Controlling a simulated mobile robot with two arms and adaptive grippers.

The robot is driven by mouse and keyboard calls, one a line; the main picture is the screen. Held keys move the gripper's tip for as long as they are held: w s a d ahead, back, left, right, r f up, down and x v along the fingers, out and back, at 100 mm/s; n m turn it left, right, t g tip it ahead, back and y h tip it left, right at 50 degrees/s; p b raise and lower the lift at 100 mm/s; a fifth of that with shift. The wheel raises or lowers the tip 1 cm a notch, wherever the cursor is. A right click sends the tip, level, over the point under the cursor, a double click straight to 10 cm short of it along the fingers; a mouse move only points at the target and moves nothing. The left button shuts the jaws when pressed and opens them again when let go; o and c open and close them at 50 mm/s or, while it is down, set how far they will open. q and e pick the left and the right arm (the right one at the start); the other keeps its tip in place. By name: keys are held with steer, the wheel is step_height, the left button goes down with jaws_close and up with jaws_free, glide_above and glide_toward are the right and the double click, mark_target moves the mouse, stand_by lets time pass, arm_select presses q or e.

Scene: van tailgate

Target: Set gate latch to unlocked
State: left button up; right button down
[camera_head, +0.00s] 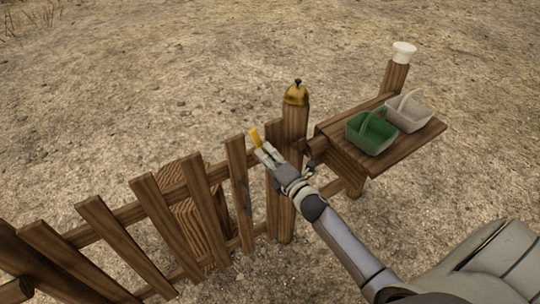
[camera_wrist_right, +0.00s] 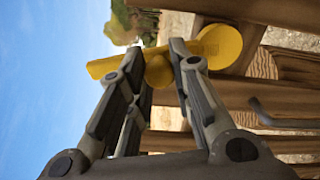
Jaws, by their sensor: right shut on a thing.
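The yellow gate latch (camera_head: 256,138) sits at the top of the wooden gate (camera_head: 153,205), near its right end. In the right wrist view it shows as a yellow bar (camera_wrist_right: 105,66) with a round yellow disc (camera_wrist_right: 220,44) beside it. My right gripper (camera_head: 265,154) reaches in from the lower right and is shut on the latch. In the right wrist view the fingers (camera_wrist_right: 156,62) lie on either side of its yellow middle part. The fingers hide part of the latch and its mount in the head view. My left gripper is not in view.
A wooden post (camera_head: 294,130) with a brass cap (camera_head: 297,94) stands right behind my right gripper. A wooden shelf (camera_head: 425,140) to its right bears a green basket (camera_head: 371,134) and a pale basket (camera_head: 408,112). A white-topped post (camera_head: 403,52) stands behind. The dirt ground beyond is open.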

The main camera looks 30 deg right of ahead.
steer(key=shift+a+f+n, duration=0.15)
steer(key=shift+a+n, duration=0.05)
steer(key=shift+n, duration=0.1)
steer(key=c, duration=1.3)
jaws_free()
steer(key=shift+o, duration=0.2)
steer(key=shift+s, duration=0.1)
steer(key=s+d, duration=0.1)
steer(key=s, duration=1)
steer(key=shift+s, duration=0.4)
